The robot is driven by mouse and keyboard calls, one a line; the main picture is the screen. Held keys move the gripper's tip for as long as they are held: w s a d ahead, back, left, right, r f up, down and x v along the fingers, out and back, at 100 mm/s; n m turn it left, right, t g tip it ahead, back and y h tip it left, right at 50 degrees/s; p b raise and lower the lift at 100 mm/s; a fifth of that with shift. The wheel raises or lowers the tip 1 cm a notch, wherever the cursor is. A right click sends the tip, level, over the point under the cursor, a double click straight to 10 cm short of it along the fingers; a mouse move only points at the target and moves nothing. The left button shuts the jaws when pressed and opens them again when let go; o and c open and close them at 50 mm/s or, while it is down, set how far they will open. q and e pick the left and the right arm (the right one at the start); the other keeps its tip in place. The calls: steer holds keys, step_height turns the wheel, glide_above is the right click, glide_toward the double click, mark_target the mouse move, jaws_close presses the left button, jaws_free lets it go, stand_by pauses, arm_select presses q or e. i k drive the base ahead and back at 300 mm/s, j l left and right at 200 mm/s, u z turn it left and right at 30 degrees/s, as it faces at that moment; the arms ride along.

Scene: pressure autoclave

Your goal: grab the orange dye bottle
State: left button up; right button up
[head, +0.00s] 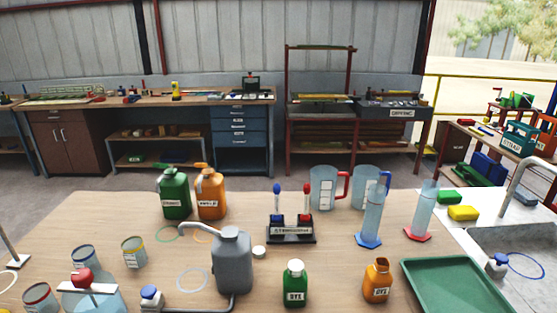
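The orange dye bottle (376,281) is a small bottle with a white "DYE" label. It stands upright on the wooden table (335,262) near the front, and its mouth looks uncapped. A similar green dye bottle (294,284) with a white cap stands to its left. A larger orange jug (211,194) with a label stands farther back, beside a green jug (174,194). Neither of my grippers shows in the head view.
A green tray (455,284) lies right of the orange dye bottle. A grey canister (232,262) with a hose stands left. Measuring cylinders (370,222) and a stand with blue and red-topped items (291,234) are behind. A sink (520,245) is at right.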

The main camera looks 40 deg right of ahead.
mark_target(378, 280)
steer(key=z, duration=1.85)
steer(key=k+l+u, duration=0.3)
steer(key=k+u, duration=0.35)
steer(key=k, duration=0.1)
